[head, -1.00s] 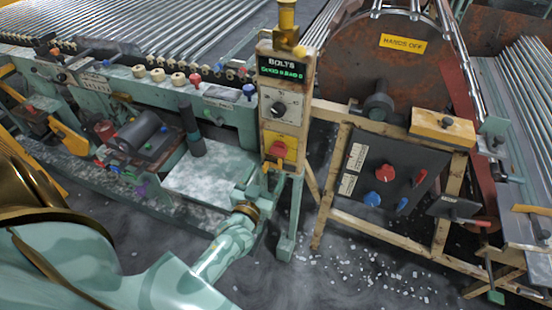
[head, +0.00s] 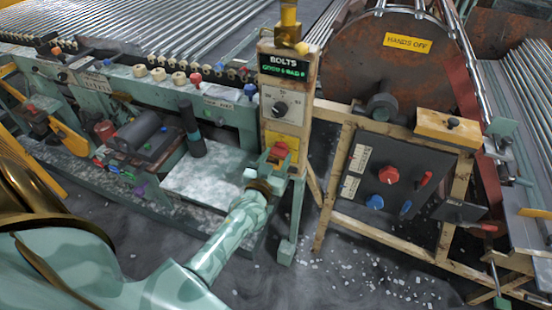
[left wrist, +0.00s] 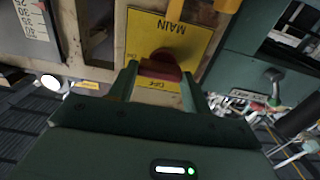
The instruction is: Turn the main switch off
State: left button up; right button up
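The main switch is a red knob (head: 280,150) on a yellow plate (head: 291,141), low on the wooden control post. In the left wrist view the red knob (left wrist: 164,68) sits on the yellow plate marked MAIN (left wrist: 172,28); smaller lettering beside the knob is hard to read. My left gripper (left wrist: 160,74) is at the knob, with one finger on each side. The fingers are apart, and a small gap shows on the left side; contact on the right side is unclear. In the head view my left gripper (head: 269,174) partly covers the switch. My right gripper is not in view.
Above the switch are a black dial (head: 280,108) and a BOLTS display (head: 283,67). To the right, a dark panel (head: 400,170) carries a red knob and blue controls. A green bench (head: 212,172) stands left. The floor in front has white scraps.

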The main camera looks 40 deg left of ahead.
pick_arm(q)
jog(key=shift+n, duration=0.3)
jog(key=shift+r+p, duration=0.1)
jog(key=shift+p, duration=0.3)
jog(key=n+p, duration=0.1)
jog(key=n, duration=0.2)
jog(key=shift+n, duration=0.4)
jog(key=n+p, duration=0.1)
jog(key=n, duration=0.4)
jog(key=shift+a+p, duration=0.1)
jog(key=shift+p, duration=0.3)
jog(key=n, duration=0.4)
jog(key=shift+s, duration=0.1)
jog(key=shift+a+n, duration=0.1)
jog(key=shift+n, duration=2.1)
jog(key=o, duration=1)
